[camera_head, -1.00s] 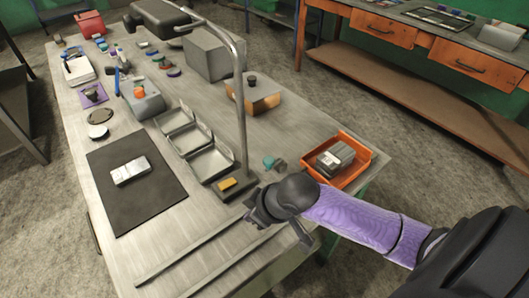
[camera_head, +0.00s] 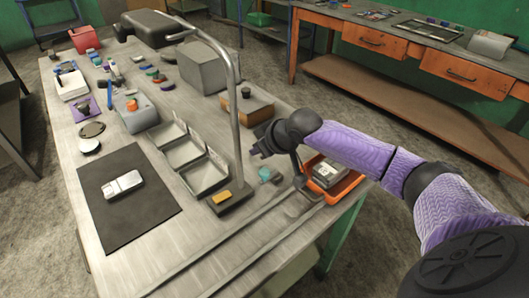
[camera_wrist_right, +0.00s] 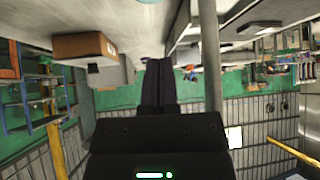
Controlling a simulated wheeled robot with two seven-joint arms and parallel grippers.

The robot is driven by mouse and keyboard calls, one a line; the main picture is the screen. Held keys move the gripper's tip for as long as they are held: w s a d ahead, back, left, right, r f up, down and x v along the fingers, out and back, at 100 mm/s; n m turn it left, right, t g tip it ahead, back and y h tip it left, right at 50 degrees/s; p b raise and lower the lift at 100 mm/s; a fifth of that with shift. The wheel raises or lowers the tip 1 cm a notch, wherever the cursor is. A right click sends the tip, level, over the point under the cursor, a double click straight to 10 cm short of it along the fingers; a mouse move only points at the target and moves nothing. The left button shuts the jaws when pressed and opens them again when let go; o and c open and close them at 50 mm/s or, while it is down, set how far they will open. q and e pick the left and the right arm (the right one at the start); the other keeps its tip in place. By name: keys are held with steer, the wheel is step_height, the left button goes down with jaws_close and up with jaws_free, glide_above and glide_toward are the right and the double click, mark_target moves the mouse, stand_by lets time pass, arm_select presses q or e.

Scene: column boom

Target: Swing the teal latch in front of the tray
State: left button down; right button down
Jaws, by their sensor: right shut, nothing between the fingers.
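A small teal piece (camera_head: 268,174), apparently the latch, sits on the table between the post's base and the orange tray (camera_head: 352,188). The tray holds a grey boxy item (camera_head: 327,174). My right gripper (camera_head: 256,151) is above the table, just behind and left of the teal piece in the head view, apart from it as far as I can tell. In the right wrist view its dark fingers (camera_wrist_right: 160,82) are together with nothing between them. A sliver of teal (camera_wrist_right: 150,2) shows at that view's top edge. My left gripper is out of view.
A bent metal post (camera_head: 236,110) stands left of my right gripper, on a dark base with a yellow block (camera_head: 221,197). A brown box (camera_head: 246,108) lies behind. Open grey trays (camera_head: 205,176) stand left. Long rails (camera_head: 235,250) run along the front of the table.

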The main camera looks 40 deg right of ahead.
mark_target(269, 173)
steer(key=b+x, duration=0.1)
steer(key=x, duration=0.1)
steer(key=b+x, duration=0.1)
steer(key=x, duration=0.2)
steer(key=shift+f, duration=0.45)
steer(key=shift+s+d+p, duration=0.15)
steer(key=shift+s+d, duration=0.05)
steer(key=shift+s, duration=0.75)
steer(key=shift+s+d+p, duration=0.15)
steer(key=shift+s+d, duration=0.1)
steer(key=shift+s, duration=0.65)
